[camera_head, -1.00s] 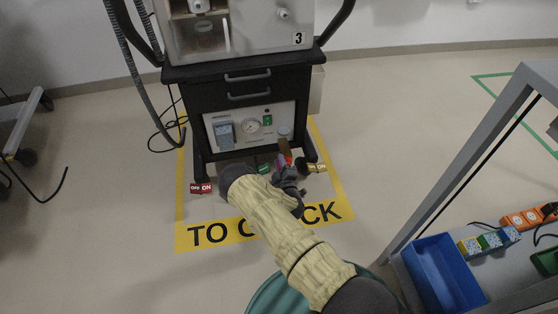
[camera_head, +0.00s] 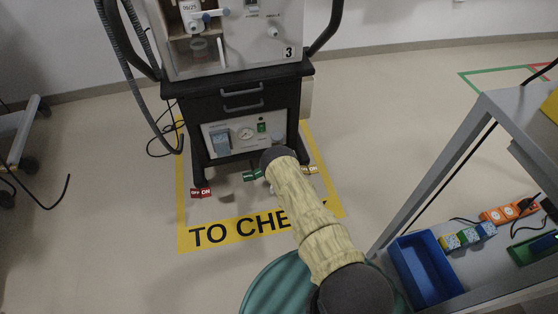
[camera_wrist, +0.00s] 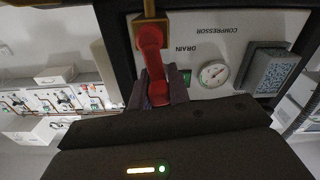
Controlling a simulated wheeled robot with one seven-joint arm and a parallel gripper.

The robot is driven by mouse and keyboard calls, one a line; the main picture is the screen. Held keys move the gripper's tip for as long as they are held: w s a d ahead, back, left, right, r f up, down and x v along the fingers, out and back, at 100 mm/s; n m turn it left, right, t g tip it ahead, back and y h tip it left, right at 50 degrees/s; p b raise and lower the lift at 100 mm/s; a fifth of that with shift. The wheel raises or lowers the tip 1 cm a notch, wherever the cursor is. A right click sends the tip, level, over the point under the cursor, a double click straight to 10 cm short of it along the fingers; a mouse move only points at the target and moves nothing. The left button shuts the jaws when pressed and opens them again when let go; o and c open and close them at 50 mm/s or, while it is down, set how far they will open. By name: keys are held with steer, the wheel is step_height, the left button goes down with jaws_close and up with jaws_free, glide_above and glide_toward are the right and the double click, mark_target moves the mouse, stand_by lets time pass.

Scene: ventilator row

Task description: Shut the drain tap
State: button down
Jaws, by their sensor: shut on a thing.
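The drain tap has a red lever (camera_wrist: 151,45) on a brass-coloured body (camera_wrist: 150,14), beside the word DRAIN on the panel, which appears upside down in the wrist view. My gripper (camera_wrist: 158,82) has its two dark fingers on either side of the lever's free end and is shut on it. The lever stands out from the brass body toward my palm.
The black ventilator cart (camera_head: 237,97) stands over a yellow floor marking (camera_head: 215,234). A red OFF/ON tag (camera_head: 200,193) and a green tag (camera_head: 252,175) are low by the cart. A grey-framed bench with a blue bin (camera_head: 404,258) is at the right.

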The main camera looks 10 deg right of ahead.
steer(key=shift+s+d+f+m+p, duration=0.1)
steer(key=shift+d+m+p, duration=0.35)
steer(key=shift+m, duration=0.65)
steer(key=c, duration=1.3)
jaws_free()
steer(key=shift+s, duration=0.1)
